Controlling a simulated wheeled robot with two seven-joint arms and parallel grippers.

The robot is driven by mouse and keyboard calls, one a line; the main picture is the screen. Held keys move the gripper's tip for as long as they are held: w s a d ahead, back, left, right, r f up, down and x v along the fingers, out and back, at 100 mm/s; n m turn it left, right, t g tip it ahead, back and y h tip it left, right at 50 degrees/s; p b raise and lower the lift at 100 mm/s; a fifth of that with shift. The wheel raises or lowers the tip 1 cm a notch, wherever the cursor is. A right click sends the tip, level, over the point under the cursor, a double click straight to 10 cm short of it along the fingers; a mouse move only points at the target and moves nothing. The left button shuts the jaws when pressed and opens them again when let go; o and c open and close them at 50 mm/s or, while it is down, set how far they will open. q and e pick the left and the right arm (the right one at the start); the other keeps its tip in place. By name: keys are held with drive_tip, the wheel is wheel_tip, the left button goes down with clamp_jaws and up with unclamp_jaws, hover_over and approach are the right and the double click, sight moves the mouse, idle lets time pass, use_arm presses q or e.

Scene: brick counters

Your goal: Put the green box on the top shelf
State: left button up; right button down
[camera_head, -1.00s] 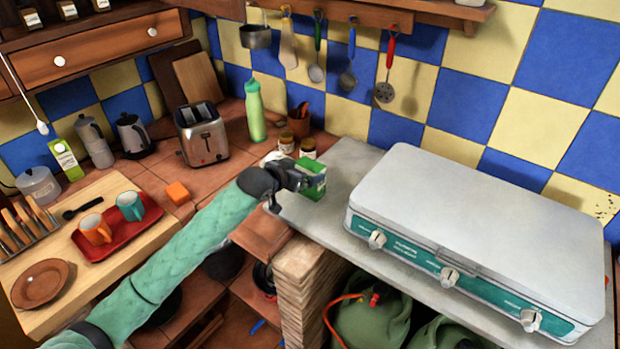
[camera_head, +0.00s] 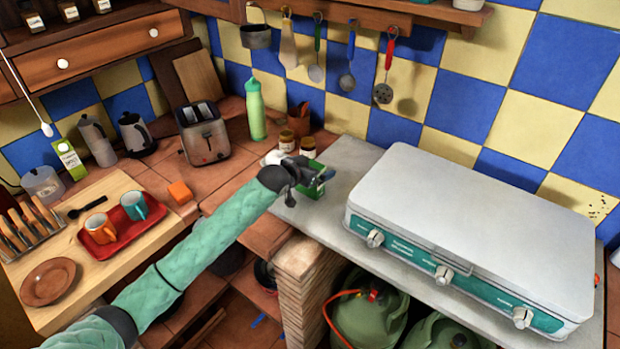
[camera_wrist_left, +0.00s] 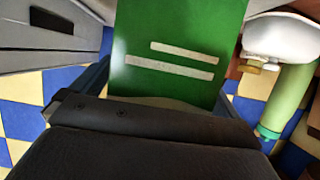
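The green box (camera_head: 315,189) stands on the grey counter slab, left of the white camping stove. My left gripper (camera_head: 309,188) is over it, hiding much of its top, with one finger showing to each side. In the left wrist view the green face with two pale stripes (camera_wrist_left: 172,58) fills the middle between the dark fingers. The fingers look open around the box; whether they touch it is hard to tell. My right gripper is in neither view. A wooden shelf (camera_head: 425,13) with a hook rail runs along the tiled wall at the top.
The closed camping stove (camera_head: 470,225) takes up most of the slab. Two jars (camera_head: 287,141), a green bottle (camera_head: 256,112) and a toaster (camera_head: 203,133) stand behind and left of the gripper. Utensils (camera_head: 347,80) and a pot (camera_head: 256,36) hang below the shelf.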

use_arm(q)
drive_tip(key=c, duration=1.1)
drive_tip(key=shift+o, duration=0.2)
